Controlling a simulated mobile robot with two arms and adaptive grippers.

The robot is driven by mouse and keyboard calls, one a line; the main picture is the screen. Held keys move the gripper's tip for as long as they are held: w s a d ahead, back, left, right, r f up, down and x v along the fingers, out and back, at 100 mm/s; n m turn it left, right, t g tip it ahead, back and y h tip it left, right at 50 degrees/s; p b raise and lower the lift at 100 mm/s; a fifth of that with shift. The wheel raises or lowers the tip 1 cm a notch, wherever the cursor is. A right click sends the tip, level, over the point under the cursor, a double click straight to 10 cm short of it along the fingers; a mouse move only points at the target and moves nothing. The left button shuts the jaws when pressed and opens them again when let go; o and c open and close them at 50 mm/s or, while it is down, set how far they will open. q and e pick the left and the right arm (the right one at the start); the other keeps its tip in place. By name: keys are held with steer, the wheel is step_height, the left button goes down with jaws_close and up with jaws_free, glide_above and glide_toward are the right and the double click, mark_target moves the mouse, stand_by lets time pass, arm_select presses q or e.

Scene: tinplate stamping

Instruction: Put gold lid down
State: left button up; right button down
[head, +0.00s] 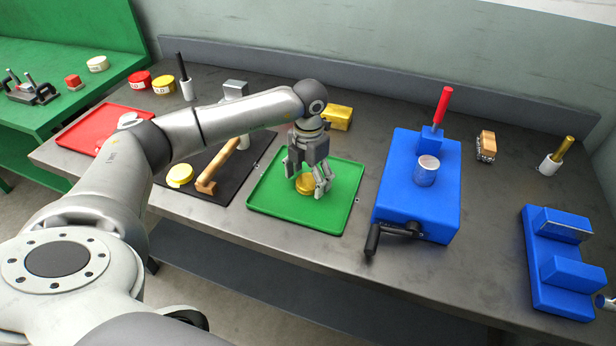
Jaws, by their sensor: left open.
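The gold lid (305,186) is a small round disc on the green tray (272,205), near the tray's middle. My left gripper (312,192) points down over the tray, right at the lid, with its fingers apart. The fingers partly cover the lid's right side, and I cannot tell whether they touch it.
A blue crank machine (400,205) stands right of the tray, its black handle reaching toward the front. A black mat (225,187) with a mallet (217,168) and a yellow disc (180,175) lies left. A gold block (338,117) stands behind the tray. A blue fixture (560,270) is far right.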

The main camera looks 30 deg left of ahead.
mark_target(308, 182)
arm_select(q)
step_height(308, 182, up, 12)
steer(key=b, duration=0.2)
stand_by(0.6)
